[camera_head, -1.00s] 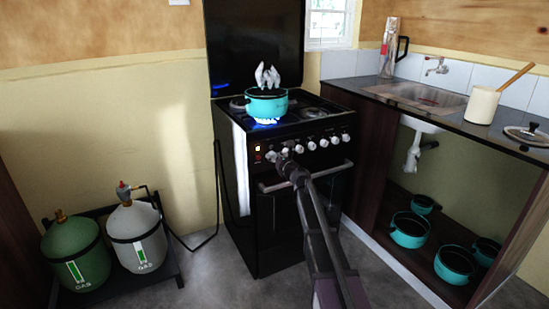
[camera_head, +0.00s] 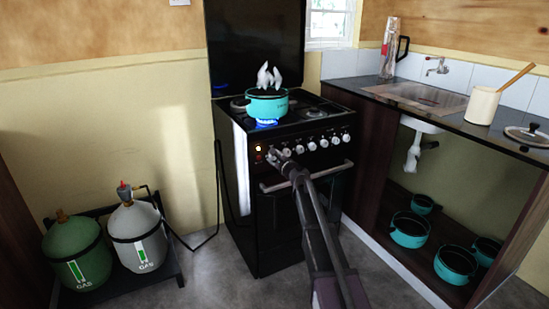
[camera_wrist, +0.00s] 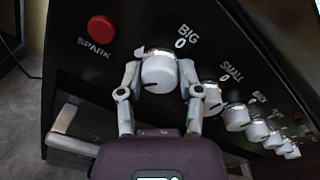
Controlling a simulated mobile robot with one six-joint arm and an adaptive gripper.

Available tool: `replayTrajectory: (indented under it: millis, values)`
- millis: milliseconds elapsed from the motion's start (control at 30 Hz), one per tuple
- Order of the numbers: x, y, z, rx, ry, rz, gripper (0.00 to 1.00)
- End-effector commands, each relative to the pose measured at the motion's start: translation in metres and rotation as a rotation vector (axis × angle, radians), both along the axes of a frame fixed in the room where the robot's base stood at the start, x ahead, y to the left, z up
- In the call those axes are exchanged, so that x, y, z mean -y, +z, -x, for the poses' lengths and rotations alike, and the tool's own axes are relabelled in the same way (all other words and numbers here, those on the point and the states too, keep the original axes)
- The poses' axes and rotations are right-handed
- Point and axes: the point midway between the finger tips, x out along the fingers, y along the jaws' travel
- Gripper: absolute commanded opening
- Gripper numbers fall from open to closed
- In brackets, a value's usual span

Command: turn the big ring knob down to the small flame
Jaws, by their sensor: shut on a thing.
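The big ring knob (camera_wrist: 159,72) is a white knob under the label "BIG" in the wrist view. A dark red mark on it points to the lower left. My gripper (camera_wrist: 160,80) is shut on this knob, one finger on each side. In the head view my gripper (camera_head: 277,156) is at the left end of the stove's knob row and largely hides this knob. A blue flame (camera_head: 266,123) burns under the turquoise pot (camera_head: 267,104), and white steam rises above it. The flame looks low in the head view.
A red spark button (camera_wrist: 101,29) is left of the big knob, and the small ring knob (camera_wrist: 210,98) is close on its right. The oven handle (camera_head: 306,177) runs below the panel.

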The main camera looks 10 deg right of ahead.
Motion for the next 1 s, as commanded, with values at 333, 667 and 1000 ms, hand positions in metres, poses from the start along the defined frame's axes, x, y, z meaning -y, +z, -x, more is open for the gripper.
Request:
replayTrajectory:
  millis: [333,667,1000]
  values:
    - [-0.0008,0.0002,-0.0017,0.101,-0.001,0.31,0.0]
    - [-0.0008,-0.0003,-0.0018,0.179,-0.002,0.551,0.0]
    - [-0.0008,-0.0003,-0.002,0.213,-0.002,0.654,0.0]
